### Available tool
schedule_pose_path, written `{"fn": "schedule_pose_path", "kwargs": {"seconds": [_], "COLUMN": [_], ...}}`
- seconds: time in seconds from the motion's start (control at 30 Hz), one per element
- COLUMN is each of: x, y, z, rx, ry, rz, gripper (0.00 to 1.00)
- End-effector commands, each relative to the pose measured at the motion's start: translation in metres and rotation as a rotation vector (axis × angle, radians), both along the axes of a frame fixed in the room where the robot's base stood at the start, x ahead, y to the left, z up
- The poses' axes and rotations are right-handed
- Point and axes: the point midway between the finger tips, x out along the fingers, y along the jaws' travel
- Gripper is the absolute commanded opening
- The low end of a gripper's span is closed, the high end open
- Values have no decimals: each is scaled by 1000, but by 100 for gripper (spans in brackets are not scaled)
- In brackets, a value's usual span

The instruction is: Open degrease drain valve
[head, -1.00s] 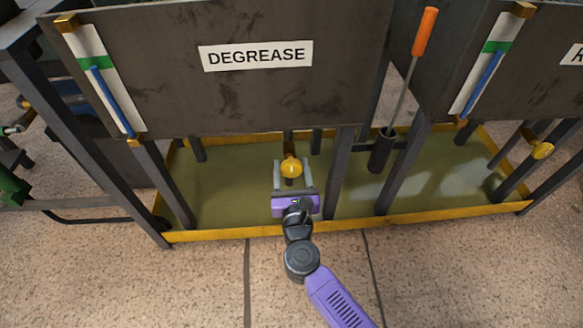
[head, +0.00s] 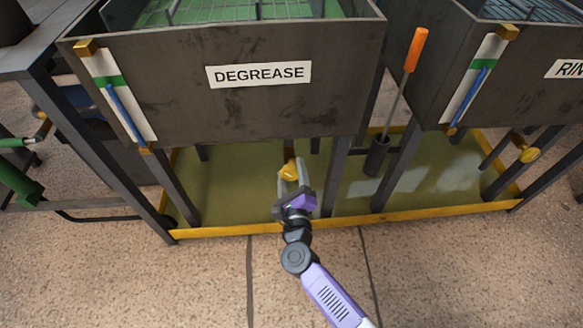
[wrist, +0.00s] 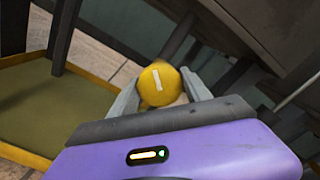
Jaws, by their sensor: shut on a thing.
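The degrease tank (head: 200,110) is a dark grey box with a white DEGREASE label (head: 259,74) on its front. Under it is the yellow drain valve knob (head: 290,170). My gripper (head: 292,176) is at the knob, below the tank, with its fingers on either side of it. In the wrist view the round yellow knob (wrist: 160,83), with a white bar mark on its face, sits between the two grey fingers (wrist: 162,96). My gripper is shut on it and looks rolled. The bar mark is slightly tilted from upright. The valve body behind the knob is mostly hidden.
A yellow-edged drip tray (head: 220,230) lies under the tanks, with dark legs (head: 335,180) around the gripper. An orange-handled tool (head: 417,50) stands in a dark holder to the right. Another yellow knob (head: 529,155) is under the right tank. Open floor lies in front.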

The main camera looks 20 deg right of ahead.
Motion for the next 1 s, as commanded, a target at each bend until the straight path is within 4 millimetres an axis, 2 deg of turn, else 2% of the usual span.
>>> {"fn": "schedule_pose_path", "kwargs": {"seconds": [1.0], "x": [0], "y": [1], "z": [2], "rx": [-920], "ry": [300], "rz": [4], "gripper": [16]}}
